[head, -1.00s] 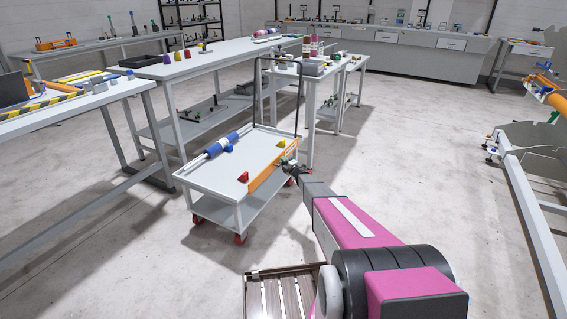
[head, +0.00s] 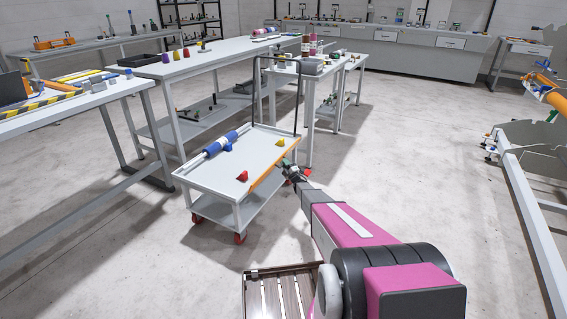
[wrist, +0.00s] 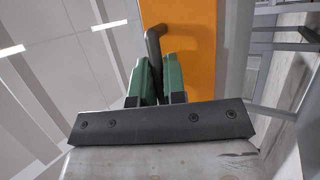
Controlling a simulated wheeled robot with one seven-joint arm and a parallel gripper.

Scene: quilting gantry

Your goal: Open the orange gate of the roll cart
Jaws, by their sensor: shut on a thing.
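The roll cart (head: 215,171) is a light grey two-shelf cart on red casters, with a dark push handle at its far end. Its orange gate (head: 267,180) runs along the right side of the top shelf and leans outward. My gripper (head: 290,168) is at the far part of the gate. In the wrist view the green fingers (wrist: 159,80) are shut on a dark handle (wrist: 153,45), with the orange gate (wrist: 190,40) behind it. The exact contact with the handle is partly hidden by the fingers.
A grey table (head: 312,68) stands just behind the cart. The floor to the right of the cart is open.

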